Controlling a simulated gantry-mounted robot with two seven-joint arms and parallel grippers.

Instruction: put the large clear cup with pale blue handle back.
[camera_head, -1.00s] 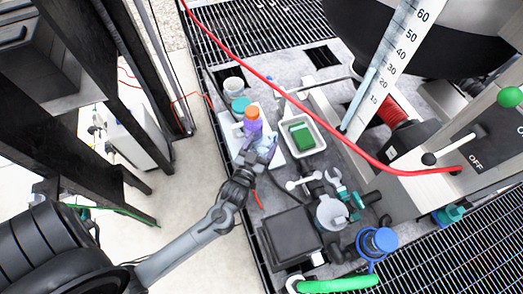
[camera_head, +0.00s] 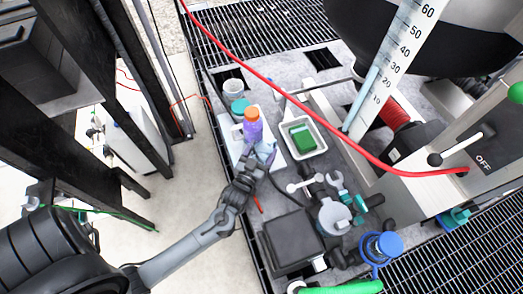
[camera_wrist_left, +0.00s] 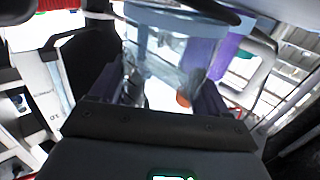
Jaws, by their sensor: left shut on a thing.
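The large clear cup (camera_wrist_left: 150,75) is between the dark fingers of my left gripper (camera_wrist_left: 150,100) in the left wrist view, with a pale blue band around its wall. My left gripper is shut on it. In the head view my left gripper (camera_head: 259,163) is over the near end of the white board, just in front of the purple bottle with the orange cap (camera_head: 253,124). The cup is hard to make out there, and I cannot tell whether its base touches the board. My right gripper is out of view.
A pale cup (camera_head: 232,86) and a teal-topped container (camera_head: 240,105) stand behind the bottle. A white tray (camera_head: 318,148) with a green block lies to the right. A dark box (camera_head: 290,240) and several fittings are nearer. A red hose (camera_head: 330,130) crosses above.

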